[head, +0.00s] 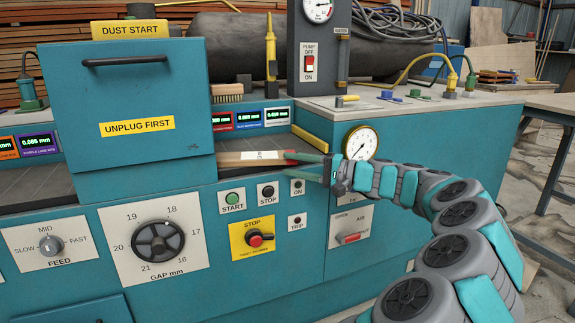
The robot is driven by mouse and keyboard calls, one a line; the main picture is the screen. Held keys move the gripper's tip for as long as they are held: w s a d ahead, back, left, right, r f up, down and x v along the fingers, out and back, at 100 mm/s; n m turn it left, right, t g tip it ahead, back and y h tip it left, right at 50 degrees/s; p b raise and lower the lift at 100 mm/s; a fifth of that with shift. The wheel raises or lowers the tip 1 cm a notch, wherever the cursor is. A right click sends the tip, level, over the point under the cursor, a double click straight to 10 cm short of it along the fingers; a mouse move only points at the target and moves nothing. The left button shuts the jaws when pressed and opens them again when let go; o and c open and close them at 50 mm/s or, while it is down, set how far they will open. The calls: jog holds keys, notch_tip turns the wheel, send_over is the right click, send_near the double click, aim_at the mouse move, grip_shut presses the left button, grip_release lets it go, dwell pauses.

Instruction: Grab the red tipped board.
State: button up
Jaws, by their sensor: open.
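The red tipped board (236,161) is a pale wooden strip with a small white label, in the slot of the teal machine just right of its hood. Its red end points right, towards my gripper (309,166). My gripper reaches in from the right with its jaws open, one finger above the other. The fingers are at the red end, and the upper one overlaps it in the picture. I cannot tell whether they touch the board. The board's left end is hidden by the hood.
The teal hood (130,95) stands left of the board. Below are the START button (232,198) and a yellow STOP panel (258,239). A round gauge (360,143) is close beside my wrist. A yellow bar (312,138) lies just above the gripper.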

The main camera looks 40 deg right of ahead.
jog(key=shift+w+a, duration=0.25)
jog(key=shift+w, duration=0.2)
jog(key=shift+c, duration=0.9)
grip_shut()
jog(key=shift+r, duration=0.1)
dwell(0.3)
notch_tip(320, 180, up, 2)
jog(key=shift+r+p, duration=0.15)
jog(key=shift+p, duration=0.45)
